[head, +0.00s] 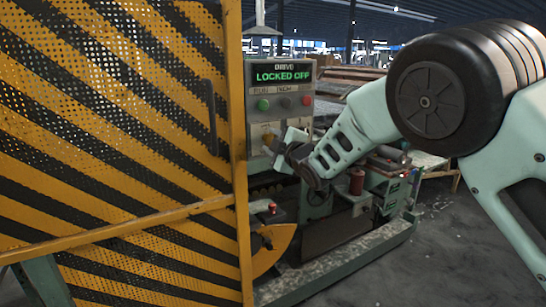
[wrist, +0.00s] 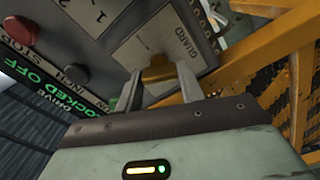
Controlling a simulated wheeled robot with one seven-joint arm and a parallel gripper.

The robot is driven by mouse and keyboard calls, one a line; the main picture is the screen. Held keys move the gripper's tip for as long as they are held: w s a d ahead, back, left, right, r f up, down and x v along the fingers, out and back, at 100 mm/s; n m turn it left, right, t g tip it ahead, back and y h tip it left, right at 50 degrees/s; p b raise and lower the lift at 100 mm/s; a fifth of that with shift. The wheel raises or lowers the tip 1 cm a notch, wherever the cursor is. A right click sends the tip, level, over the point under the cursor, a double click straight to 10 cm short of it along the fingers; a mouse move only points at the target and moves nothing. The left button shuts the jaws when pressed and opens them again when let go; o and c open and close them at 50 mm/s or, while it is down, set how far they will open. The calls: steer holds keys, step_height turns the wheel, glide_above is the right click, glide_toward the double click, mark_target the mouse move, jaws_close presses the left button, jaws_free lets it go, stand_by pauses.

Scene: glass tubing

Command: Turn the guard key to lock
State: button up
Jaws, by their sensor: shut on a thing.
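The yellow guard key (wrist: 157,67) sits on the plate marked GUARD (wrist: 165,42) in the wrist view. My gripper (wrist: 160,83) is shut on the key, one finger on each side of it. In the head view my gripper (head: 279,146) reaches the lower part of the grey control panel (head: 283,112).
A yellow and black striped mesh guard (head: 120,140) stands to the left, close beside the panel. Green, red and dark buttons (head: 284,103) sit above the key. A green machine (head: 340,225) stands below my arm. The floor at the right is clear.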

steer(key=n+b, duration=0.4)
steer(key=b, duration=0.1)
steer(key=shift+a+f+n, duration=0.1)
steer(key=shift+f+n, duration=0.1)
steer(key=shift+n, duration=0.1)
steer(key=shift+r, duration=0.1)
steer(key=o, duration=1)
steer(key=shift+s, duration=0.1)
steer(key=b+v, duration=0.2)
steer(key=v, duration=1.5)
steer(key=shift+s+d, duration=0.1)
steer(key=shift+d, duration=0.15)
